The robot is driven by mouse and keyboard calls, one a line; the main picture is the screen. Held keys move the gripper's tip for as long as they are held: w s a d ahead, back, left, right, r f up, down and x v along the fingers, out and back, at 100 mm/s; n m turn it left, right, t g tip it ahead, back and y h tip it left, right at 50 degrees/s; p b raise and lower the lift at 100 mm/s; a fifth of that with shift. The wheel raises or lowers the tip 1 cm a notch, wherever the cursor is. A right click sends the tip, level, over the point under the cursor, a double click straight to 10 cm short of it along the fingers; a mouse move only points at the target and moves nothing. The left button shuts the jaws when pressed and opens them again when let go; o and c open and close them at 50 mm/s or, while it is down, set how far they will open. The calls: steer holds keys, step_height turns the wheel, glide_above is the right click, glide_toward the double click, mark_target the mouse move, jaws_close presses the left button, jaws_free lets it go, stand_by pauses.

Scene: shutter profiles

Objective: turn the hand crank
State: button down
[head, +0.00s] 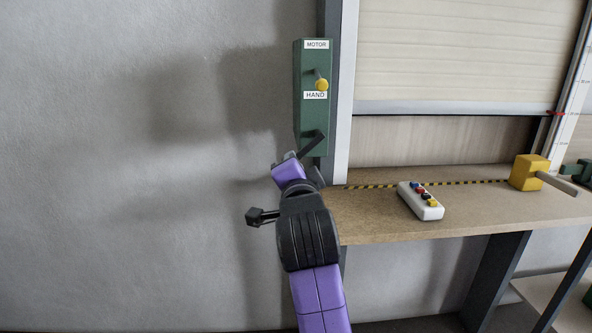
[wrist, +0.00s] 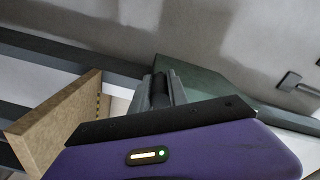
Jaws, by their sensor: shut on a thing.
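The green crank box (head: 312,115) stands upright on the wall beside the shutter frame, with MOTOR and HAND labels. A lever with a yellow knob (head: 321,85) sits between the labels, its knob close above HAND. The dark hand crank (head: 311,145) slants down and left from the lower part of the box. My gripper (head: 292,157) is at its lower left end. In the wrist view my gripper (wrist: 163,89) is shut around the dark crank handle (wrist: 159,91), in front of the green box. Most of the handle is hidden by my gripper in the head view.
The shutter (head: 450,60) is partly down, its bottom bar above the wooden counter (head: 370,215). A white control box with coloured buttons (head: 421,203) and a yellow block with a grey rod (head: 527,173) are on the counter. The wall left is clear.

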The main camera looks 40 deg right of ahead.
steer(key=shift+a+r, duration=0.1)
steer(key=c, duration=1.3)
jaws_free()
steer(key=v, duration=0.7)
steer(key=shift+s+a, duration=0.2)
steer(key=shift+s, duration=0.1)
